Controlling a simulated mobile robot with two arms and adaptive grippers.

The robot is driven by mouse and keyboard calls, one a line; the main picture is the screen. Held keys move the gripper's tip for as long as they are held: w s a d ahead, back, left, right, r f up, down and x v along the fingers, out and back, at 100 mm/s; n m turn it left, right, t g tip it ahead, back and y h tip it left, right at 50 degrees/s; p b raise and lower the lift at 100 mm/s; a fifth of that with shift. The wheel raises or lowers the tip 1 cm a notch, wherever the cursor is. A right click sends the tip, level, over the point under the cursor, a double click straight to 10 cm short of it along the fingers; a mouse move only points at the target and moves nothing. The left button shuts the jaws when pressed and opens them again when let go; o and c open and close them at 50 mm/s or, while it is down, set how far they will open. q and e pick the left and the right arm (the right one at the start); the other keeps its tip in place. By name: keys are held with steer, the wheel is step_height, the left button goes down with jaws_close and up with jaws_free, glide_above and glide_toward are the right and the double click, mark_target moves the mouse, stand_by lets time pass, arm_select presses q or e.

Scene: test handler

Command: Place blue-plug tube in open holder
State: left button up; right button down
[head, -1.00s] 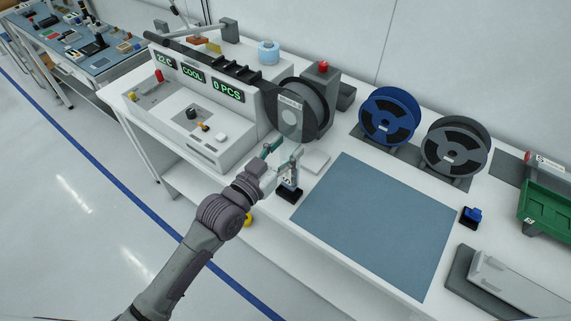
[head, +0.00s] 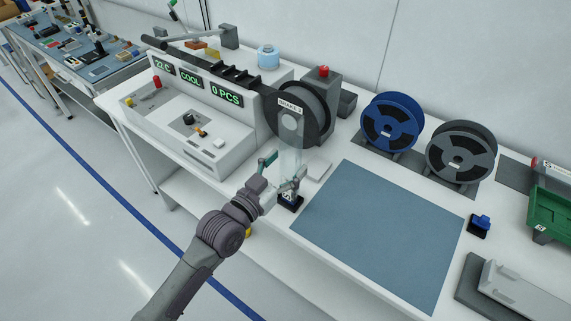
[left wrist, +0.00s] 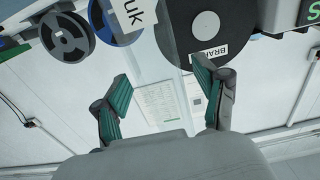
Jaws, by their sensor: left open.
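A tall clear tube (head: 291,157) stands upright by the bench's front edge, its foot at a small black holder (head: 290,204) with a white label. My left gripper (head: 283,172) is open, its teal-padded fingers on either side of the tube. In the left wrist view the clear tube (left wrist: 165,62) runs between the two spread fingertips (left wrist: 161,70); I cannot tell whether either touches it. The tube's plug is not clear to me. A small dark block with a blue top (head: 480,222) stands right of the mat. My right gripper is out of view.
A blue-grey mat (head: 380,235) covers the middle bench and is bare. Behind the tube is the dark brake reel (head: 318,112); the white machine (head: 180,130) stands left. Blue (head: 391,125) and grey (head: 460,152) spools stand behind the mat. A green bin (head: 551,214) is far right.

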arm_select(q)
steer(key=shift+r, duration=0.15)
steer(key=b+v, duration=0.2)
steer(key=v, duration=0.9)
steer(key=w+a+f+n+g+y, duration=0.1)
steer(key=a+f+y, duration=0.25)
steer(key=f, duration=0.85)
steer(key=a+f+n+g+y, duration=0.2)
steer(key=a+f, duration=0.3)
steer(key=f, duration=0.6)
steer(key=s+a+f+g+y, duration=0.1)
steer(key=s+a+f, duration=0.15)
steer(key=f, duration=0.55)
steer(key=s+a+f+g+y, duration=0.2)
steer(key=s+f, duration=0.2)
steer(key=f, duration=0.4)
steer(key=s+a+f+g, duration=0.1)
steer(key=s+f+g, duration=0.1)
steer(key=s+f, duration=0.4)
steer(key=s+a+f+n+g+y, duration=0.1)
steer(key=s+f+g, duration=0.2)
steer(key=s, duration=1.1)
steer(key=s+a+f+g+y, duration=0.1)
steer(key=s+a+f+g, duration=0.1)
steer(key=s+f, duration=0.8)
steer(key=shift+s+n+g, duration=0.3)
steer(key=shift+s+n, duration=0.1)
steer(key=shift+s, duration=0.2)
